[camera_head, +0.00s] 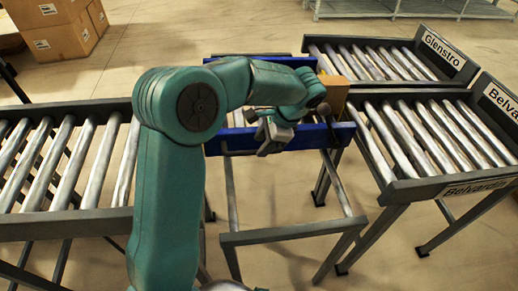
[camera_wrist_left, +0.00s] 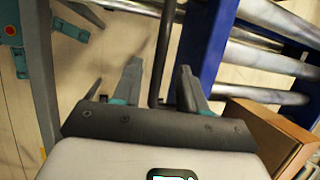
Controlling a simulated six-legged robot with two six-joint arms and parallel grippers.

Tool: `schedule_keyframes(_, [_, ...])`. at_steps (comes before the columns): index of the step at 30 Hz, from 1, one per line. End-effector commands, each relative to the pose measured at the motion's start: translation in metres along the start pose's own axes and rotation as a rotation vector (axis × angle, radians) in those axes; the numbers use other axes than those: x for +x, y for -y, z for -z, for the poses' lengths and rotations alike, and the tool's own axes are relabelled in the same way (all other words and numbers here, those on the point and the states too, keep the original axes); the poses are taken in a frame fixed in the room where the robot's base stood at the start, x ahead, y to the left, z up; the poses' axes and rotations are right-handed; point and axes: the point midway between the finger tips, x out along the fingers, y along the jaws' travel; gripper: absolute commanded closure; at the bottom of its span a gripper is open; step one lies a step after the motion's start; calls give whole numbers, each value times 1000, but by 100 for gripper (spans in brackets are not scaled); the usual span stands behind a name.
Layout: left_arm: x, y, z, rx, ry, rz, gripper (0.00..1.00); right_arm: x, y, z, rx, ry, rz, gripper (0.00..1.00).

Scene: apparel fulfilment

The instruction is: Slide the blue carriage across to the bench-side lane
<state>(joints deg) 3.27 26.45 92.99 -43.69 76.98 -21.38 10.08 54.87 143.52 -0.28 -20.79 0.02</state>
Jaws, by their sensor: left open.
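The blue carriage (camera_head: 340,134) stands across a low rail frame, between the left roller conveyor and the right-hand lanes. Its blue side also shows in the left wrist view (camera_wrist_left: 205,45), with metal rollers beyond. A brown cardboard box (camera_head: 335,93) is at the carriage's right end; it also shows in the left wrist view (camera_wrist_left: 265,135). My left gripper (camera_head: 268,143) is open at the carriage's near side. In the left wrist view a dark bar (camera_wrist_left: 161,55) runs between its open fingers (camera_wrist_left: 157,85); I cannot tell whether they touch it. My arm hides much of the carriage. My right gripper is out of view.
A roller conveyor (camera_head: 62,215) lies at left. At right are a far lane labelled Glenstro (camera_head: 443,50) and a nearer lane (camera_head: 400,190). The carriage's rail frame (camera_head: 290,235) extends toward me, clear of objects. Cardboard boxes (camera_head: 58,35) stand at back left.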

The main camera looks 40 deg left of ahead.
Motion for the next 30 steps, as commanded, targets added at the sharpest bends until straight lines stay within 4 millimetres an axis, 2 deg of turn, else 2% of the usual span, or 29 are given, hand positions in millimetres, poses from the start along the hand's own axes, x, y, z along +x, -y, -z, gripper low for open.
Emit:
schedule_keyframes(1, [11, 0, 0, 0, 3, -3, 58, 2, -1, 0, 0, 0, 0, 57])
schedule_keyframes(6, [29, 1, 1, -1, 2, -2, 58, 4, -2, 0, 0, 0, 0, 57])
schedule_keyframes(17, [34, 2, 2, -1, 0, -1, 58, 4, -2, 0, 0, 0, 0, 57])
schedule_keyframes(18, [34, 2, 2, -1, 0, -1, 71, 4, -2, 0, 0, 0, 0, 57])
schedule_keyframes(21, [34, 2, 2, -1, 0, -1, 100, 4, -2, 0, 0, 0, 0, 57])
schedule_keyframes(30, [33, 4, 2, -2, 1, -1, 100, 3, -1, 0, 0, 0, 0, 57])
